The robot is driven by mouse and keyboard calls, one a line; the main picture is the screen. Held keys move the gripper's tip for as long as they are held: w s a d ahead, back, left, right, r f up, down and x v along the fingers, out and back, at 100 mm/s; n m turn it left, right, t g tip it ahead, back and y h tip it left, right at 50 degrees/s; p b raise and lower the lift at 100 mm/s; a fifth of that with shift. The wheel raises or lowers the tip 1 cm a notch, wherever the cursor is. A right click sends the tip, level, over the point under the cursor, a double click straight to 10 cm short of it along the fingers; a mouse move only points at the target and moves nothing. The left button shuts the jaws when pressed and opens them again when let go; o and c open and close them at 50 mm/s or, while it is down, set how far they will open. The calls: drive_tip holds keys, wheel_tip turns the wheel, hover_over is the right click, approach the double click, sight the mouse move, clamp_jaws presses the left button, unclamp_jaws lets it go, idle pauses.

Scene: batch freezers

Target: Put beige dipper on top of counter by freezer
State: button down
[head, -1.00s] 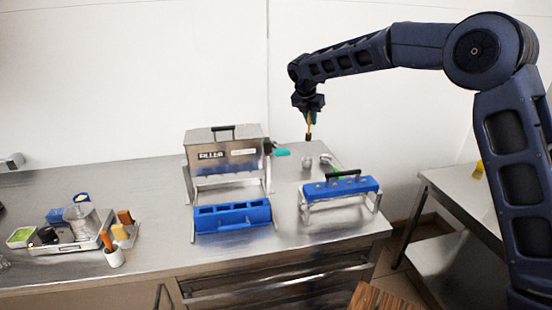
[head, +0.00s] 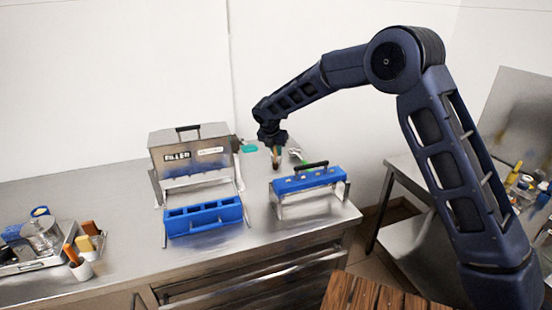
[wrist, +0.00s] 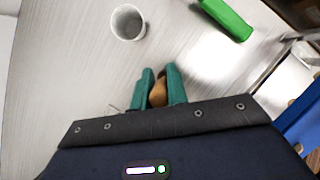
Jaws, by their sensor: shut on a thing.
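My gripper (head: 275,150) hangs pointing down above the back right part of the metal counter (head: 120,250). It is shut on the beige dipper (head: 276,162), whose dark lower end points down in the head view. In the wrist view the green fingertips (wrist: 159,88) close on its brown-beige top (wrist: 158,95); the rest is hidden behind my gripper. I cannot tell whether its lower end touches the counter. No freezer is clearly identifiable.
A metal filler machine (head: 190,155) with a blue mould (head: 203,217) stands left of my gripper. A second blue mould (head: 308,181) on a stand is close in front. A metal cup (wrist: 128,22) stands near the fingertips. A tray (head: 40,263) holds several items at far left.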

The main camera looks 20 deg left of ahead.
sight(275, 155)
drive_tip(key=shift+f, duration=1.85)
drive_tip(key=shift+f, duration=0.15)
drive_tip(key=c, duration=1.4)
unclamp_jaws()
drive_tip(key=v, duration=1.2)
